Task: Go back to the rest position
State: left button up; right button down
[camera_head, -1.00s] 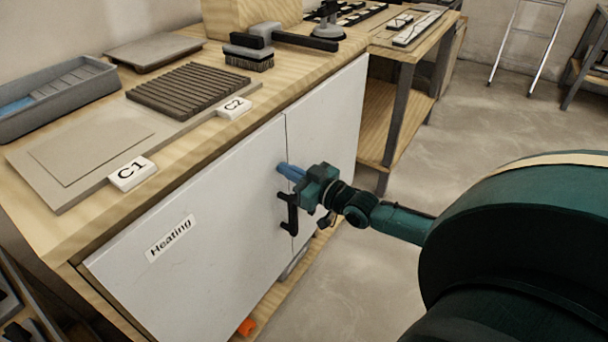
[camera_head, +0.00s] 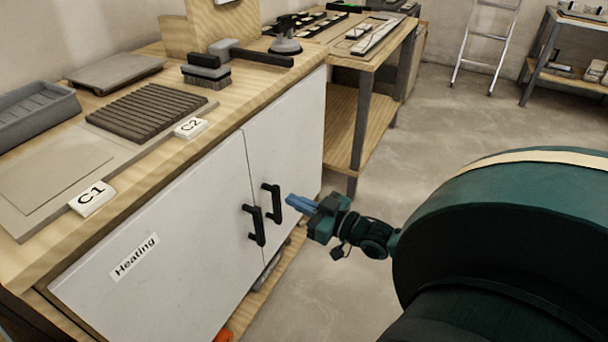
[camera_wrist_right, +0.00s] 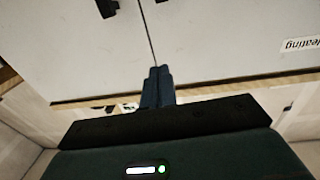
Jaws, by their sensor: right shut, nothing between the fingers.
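My right gripper (camera_head: 291,204) is shut and empty, in front of the cabinet and just right of the black door handles. Its blue fingers also show pressed together in the right wrist view (camera_wrist_right: 158,72), with the white doors beyond them. The cabinet has a left door (camera_head: 185,245) labelled "Heating" and a right door (camera_head: 295,130). Both doors look closed. The left door handle (camera_head: 254,225) and the right door handle (camera_head: 272,203) are free of the gripper. My left gripper is not in view.
On the worktop lie a grey tray (camera_head: 35,118), a ribbed dark tile (camera_head: 145,112), a flat tile (camera_head: 55,175), cards C1 and C2, a brush (camera_head: 207,76) and a suction lifter (camera_head: 285,40). A second table (camera_head: 385,50) stands behind.

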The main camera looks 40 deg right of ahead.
jog(key=s+a+g+y, duration=0.1)
jog(key=s+a, duration=0.5)
jog(key=a, duration=0.4)
jog(key=s+a+g, duration=0.2)
jog(key=s+a, duration=0.5)
jog(key=a, duration=0.3)
pick_arm(q)
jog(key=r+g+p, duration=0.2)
jog(key=p, duration=0.7)
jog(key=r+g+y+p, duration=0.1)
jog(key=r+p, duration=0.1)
jog(key=p, duration=0.7)
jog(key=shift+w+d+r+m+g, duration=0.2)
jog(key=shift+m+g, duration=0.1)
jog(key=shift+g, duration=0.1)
pick_arm(e)
notch_tip(320, 180, up, 7)
jog(key=a+g+h, duration=0.1)
jog(key=g+h, duration=0.1)
jog(key=g, duration=0.1)
jog(key=shift+s+a+r+g, duration=0.2)
jog(key=shift+s+g, duration=0.2)
